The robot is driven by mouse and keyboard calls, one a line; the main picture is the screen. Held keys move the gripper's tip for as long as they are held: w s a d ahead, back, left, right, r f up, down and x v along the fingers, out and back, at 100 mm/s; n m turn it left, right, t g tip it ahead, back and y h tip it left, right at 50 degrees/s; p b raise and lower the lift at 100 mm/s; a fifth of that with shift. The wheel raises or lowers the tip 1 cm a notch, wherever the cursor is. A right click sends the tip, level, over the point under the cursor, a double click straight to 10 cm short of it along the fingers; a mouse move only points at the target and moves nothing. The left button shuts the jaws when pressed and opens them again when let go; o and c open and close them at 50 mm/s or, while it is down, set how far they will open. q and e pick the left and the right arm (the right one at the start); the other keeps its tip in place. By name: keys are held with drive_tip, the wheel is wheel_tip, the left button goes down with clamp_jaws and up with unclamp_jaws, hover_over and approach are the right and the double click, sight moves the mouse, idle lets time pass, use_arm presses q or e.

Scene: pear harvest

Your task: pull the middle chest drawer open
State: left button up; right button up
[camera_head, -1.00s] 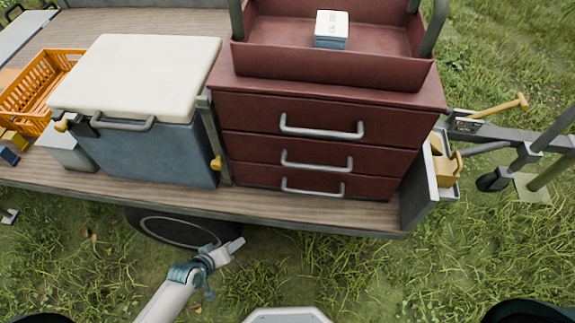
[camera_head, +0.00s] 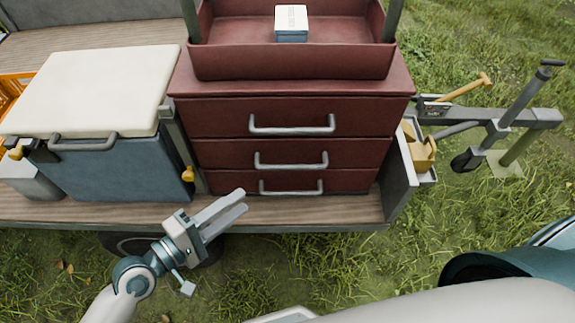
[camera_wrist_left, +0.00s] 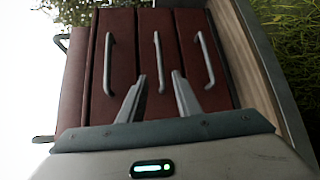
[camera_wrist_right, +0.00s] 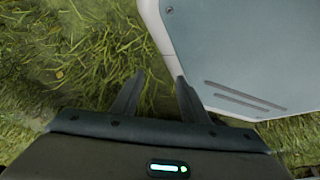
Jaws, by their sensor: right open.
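The dark red chest (camera_head: 290,84) stands on the truck bed with three drawers, all shut, each with a grey bar handle. The middle drawer's handle (camera_head: 291,162) faces me between the upper and lower handles. In the left wrist view the same middle handle (camera_wrist_left: 158,62) shows just past and between the fingertips. My left gripper (camera_head: 242,199) is open and empty, in front of and below the chest's lower left, apart from the handles. My right gripper (camera_wrist_right: 159,77) is open and empty over grass in the right wrist view. It does not show in the head view.
A blue cooler (camera_head: 118,168) with a cream lid stands left of the chest, a yellow-knobbed post between them. A red tray (camera_head: 290,66) with a small white-topped box (camera_head: 291,24) sits on top. The truck bed edge (camera_head: 300,224) runs below the drawers.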

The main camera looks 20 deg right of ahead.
sight(289, 167)
use_arm(q)
drive_tip(key=shift+d, duration=0.15)
use_arm(e)
drive_tip(key=shift+s, duration=0.1)
use_arm(q)
drive_tip(key=p+x, duration=0.3)
drive_tip(key=x, duration=1.2)
drive_tip(key=shift+w+d, duration=0.3)
drive_tip(key=shift+w, duration=0.05)
drive_tip(key=shift+w+d+f, duration=0.15)
drive_tip(key=shift+w+d, duration=0.15)
drive_tip(key=shift+d, duration=0.3)
use_arm(e)
drive_tip(key=s+d+g+h, duration=0.1)
drive_tip(key=s+d+g, duration=0.2)
drive_tip(key=s, duration=0.8)
drive_tip(key=shift+s+d+f, duration=0.2)
drive_tip(key=shift+d, duration=0.75)
use_arm(q)
clamp_jaws()
use_arm(e)
drive_tip(key=shift+a, duration=0.1)
